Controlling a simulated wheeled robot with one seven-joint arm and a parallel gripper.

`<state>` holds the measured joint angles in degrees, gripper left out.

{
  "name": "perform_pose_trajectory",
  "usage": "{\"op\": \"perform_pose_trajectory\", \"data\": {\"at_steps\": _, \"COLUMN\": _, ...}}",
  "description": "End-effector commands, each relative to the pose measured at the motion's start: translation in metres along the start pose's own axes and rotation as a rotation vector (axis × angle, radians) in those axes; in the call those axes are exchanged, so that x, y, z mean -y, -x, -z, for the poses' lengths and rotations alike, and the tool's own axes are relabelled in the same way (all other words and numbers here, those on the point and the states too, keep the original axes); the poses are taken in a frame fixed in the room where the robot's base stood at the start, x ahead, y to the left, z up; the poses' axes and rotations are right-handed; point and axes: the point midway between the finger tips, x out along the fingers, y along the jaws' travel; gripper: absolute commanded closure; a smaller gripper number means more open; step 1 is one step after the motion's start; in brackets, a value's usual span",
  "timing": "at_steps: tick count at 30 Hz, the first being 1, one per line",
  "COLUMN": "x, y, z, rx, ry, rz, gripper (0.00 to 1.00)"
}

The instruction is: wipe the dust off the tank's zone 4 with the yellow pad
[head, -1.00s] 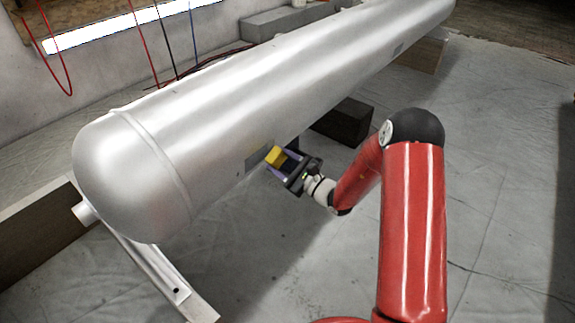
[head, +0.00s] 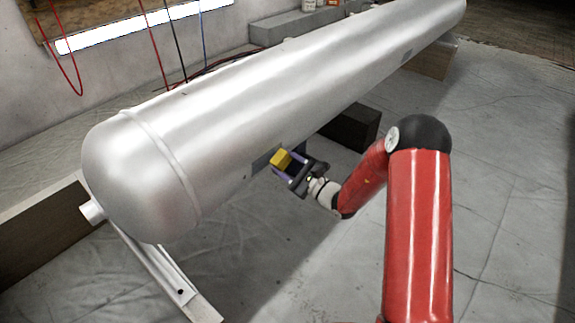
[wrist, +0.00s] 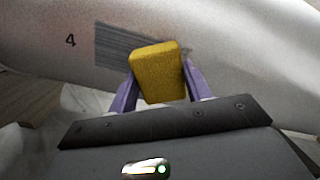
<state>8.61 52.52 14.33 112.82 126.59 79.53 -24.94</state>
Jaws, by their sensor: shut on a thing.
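The silver tank (head: 240,110) lies lengthwise across the head view. In the wrist view its side (wrist: 40,32) carries a black number 4, with a grey streaky dust patch (wrist: 112,48) just right of it. The patch also shows as a dark rectangle in the head view (head: 261,163). My gripper (head: 289,168) is shut on the yellow pad (wrist: 157,74), with a purple finger on each side. The pad is in front of the right part of the patch and hides some of it. I cannot tell whether it touches the tank.
A dark block (head: 353,126) stands under the tank behind my arm. A pale support rail (head: 155,262) juts out below the tank's near end. The sheeted floor (head: 500,200) at right is clear.

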Motion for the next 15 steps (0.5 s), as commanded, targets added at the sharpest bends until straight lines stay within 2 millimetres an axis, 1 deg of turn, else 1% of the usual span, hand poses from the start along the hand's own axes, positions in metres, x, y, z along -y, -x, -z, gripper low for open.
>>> {"op": "perform_pose_trajectory", "data": {"at_steps": 15, "x": 0.0000, "y": -0.0107, "z": 0.0000, "rx": 0.001, "ry": 0.001, "rz": 0.000, "gripper": 0.69}}
